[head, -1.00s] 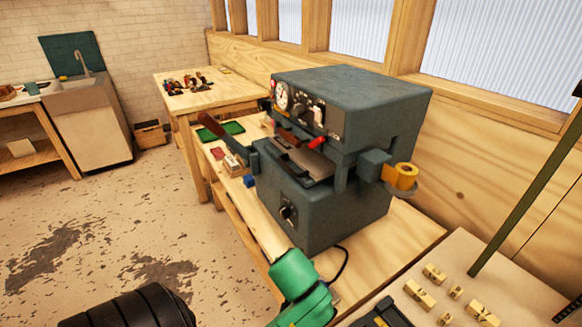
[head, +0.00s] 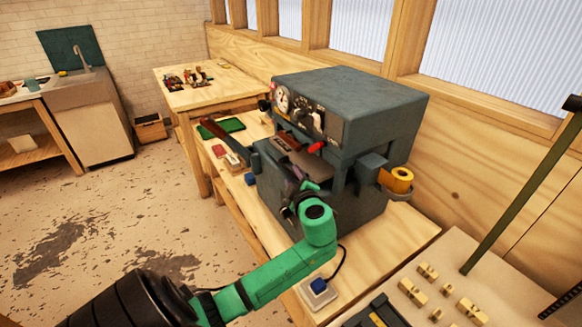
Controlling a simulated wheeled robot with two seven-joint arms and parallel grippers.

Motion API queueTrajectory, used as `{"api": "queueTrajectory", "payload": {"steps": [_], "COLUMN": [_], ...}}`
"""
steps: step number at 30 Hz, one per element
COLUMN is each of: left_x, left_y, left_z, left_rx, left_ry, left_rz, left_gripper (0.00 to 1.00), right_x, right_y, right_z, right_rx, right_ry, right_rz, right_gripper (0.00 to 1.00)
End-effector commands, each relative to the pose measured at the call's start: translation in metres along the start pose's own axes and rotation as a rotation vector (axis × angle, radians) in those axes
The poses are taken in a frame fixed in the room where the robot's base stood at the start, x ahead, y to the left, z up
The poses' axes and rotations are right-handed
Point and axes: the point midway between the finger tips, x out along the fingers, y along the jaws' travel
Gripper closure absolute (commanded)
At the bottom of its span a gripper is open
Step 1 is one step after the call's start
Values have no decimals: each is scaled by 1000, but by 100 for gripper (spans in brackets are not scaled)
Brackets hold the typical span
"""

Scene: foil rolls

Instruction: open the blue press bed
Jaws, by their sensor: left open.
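The blue-grey press (head: 350,100) stands on a wooden bench in the middle of the head view. Its bed (head: 297,168) is in the gap under the upper block, partly hidden behind my left arm. My left gripper (head: 300,192) is open, at the front of the press near the bed. Its fingers are small and dark, so I cannot tell whether they touch it. My right gripper is not in view.
A roll of orange foil (head: 398,180) hangs on the press's right side. A green tray (head: 222,128) and small blocks lie left of the press. A socket with a blue plug (head: 318,287) is on the bench front. Brass type pieces lie on the right table (head: 500,265).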

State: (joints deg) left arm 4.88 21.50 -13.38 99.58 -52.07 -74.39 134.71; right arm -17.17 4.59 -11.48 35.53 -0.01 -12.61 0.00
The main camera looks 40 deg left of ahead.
Motion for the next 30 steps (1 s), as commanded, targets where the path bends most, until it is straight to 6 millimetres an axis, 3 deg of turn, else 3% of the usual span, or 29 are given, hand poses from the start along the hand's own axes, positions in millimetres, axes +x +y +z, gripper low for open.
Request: {"api": "queueTrajectory", "payload": {"steps": [3,6,13,14,17,18,30], "left_x": [21,30,32,32,32,31,31], "left_y": [3,1,-1,-1,-1,-1,-1], "left_z": [-2,0,0,0,0,0,1], "left_rx": [3,0,-1,-1,0,0,0], "left_ry": [2,0,-1,-1,-1,-1,-1], "left_rz": [1,0,-1,-1,-1,-1,-1], "left_gripper": [53,53,53,57,95,100,100], "right_x": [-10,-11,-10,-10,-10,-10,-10], "right_y": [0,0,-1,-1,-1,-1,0], "right_z": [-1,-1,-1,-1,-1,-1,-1], "right_rx": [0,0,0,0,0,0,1], "right_ry": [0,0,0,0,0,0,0], "right_rz": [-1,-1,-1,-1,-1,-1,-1], "right_gripper": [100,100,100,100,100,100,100]}}
